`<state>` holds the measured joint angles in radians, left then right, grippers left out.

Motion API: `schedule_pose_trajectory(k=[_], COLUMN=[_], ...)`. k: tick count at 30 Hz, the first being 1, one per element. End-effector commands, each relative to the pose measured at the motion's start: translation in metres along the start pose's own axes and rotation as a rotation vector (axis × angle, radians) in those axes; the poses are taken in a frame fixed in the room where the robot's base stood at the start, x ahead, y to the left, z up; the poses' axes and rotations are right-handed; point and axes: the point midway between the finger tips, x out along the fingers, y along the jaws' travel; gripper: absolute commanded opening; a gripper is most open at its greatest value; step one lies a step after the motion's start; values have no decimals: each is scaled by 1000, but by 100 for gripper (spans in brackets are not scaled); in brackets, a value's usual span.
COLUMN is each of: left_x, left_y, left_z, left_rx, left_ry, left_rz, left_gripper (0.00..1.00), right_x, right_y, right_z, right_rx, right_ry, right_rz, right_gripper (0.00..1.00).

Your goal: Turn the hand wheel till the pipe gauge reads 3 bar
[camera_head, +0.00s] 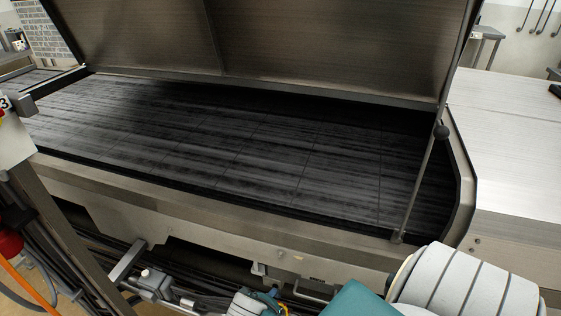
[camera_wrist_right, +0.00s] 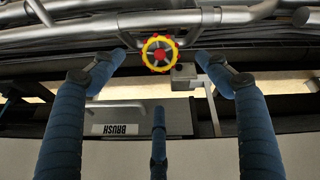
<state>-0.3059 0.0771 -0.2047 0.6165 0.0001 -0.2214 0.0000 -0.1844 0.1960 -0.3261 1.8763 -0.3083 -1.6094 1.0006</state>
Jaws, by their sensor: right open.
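The hand wheel (camera_wrist_right: 160,53) shows in the right wrist view as a small yellow ring with red parts, mounted on a grey pipe (camera_wrist_right: 235,17). My right gripper (camera_wrist_right: 160,62) is open, with blue fingers spread to the left and right of the wheel and a third finger below it. The wheel lies between the two upper fingertips in the picture; no contact shows, and I cannot tell the depth gap. No pipe gauge reading can be made out in either view. My left gripper is not in view.
In the head view, the dryer hood (camera_head: 330,45) is raised over a dark belt (camera_head: 230,145). A prop rod (camera_head: 421,180) stands at the right end. Pipes and cables run below the front edge. A drawer-like box labelled BRUSH (camera_wrist_right: 150,112) lies below the wheel.

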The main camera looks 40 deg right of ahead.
Motion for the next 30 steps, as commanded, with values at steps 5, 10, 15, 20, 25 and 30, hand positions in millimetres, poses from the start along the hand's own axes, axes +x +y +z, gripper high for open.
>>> schedule_pose_trajectory(k=[5,10,15,20,25,30], left_x=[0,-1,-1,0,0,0], left_y=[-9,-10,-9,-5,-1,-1], left_z=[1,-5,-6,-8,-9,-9], left_rx=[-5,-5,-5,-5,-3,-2], left_ry=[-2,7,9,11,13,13], left_rz=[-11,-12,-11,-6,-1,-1], left_gripper=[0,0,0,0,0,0], right_x=[7,39,71,92,101,102], right_y=[3,4,4,3,3,3], right_z=[-3,-3,-3,-3,-3,-3], right_rx=[21,18,18,19,19,19], right_ry=[4,3,4,3,4,4], right_rz=[10,11,10,7,6,5], right_gripper=[75,75,75,75,75,75])
